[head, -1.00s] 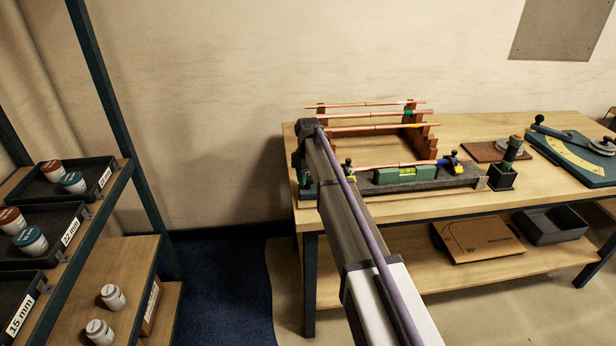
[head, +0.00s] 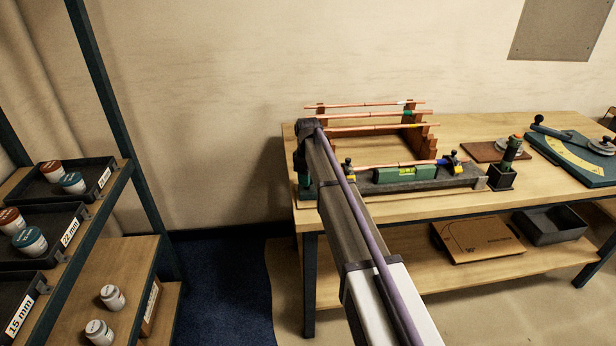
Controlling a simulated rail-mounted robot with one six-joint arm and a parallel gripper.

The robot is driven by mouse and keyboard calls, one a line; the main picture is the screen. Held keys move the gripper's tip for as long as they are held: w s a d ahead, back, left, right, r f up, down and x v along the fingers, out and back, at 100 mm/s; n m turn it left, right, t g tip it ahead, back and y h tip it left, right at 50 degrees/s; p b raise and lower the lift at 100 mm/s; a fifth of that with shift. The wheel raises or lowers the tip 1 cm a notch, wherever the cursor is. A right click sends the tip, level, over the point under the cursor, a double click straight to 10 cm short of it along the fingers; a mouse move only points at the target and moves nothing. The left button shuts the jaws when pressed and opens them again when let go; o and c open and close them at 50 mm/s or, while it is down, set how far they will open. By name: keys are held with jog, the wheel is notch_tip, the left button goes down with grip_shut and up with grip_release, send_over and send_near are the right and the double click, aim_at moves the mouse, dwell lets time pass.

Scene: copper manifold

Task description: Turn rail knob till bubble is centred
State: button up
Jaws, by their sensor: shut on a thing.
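A green spirit level (head: 388,176) lies on the dark grey rail (head: 455,182) at the front of the bench. Its yellow-green vial (head: 407,172) faces me, but the bubble is too small to make out. A copper pipe (head: 385,166) runs just above the level, held by clamps with yellow parts. My gripper (head: 304,188) points down at the rail's left end, mostly behind my own arm. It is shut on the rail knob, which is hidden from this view.
Several copper pipes rest on the wooden rack (head: 428,148) behind the rail. A dark holder (head: 501,179) stands at the rail's right end, and a green bending plate (head: 580,155) lies farther right. A shelf (head: 100,200) with trays stands at left.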

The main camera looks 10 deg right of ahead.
jog(key=o, duration=0.9)
jog(key=shift+o, duration=0.2)
jog(key=shift+r, duration=0.1)
notch_tip(320, 180, up, 11)
jog(key=p, duration=1.1)
jog(key=shift+f, duration=0.2)
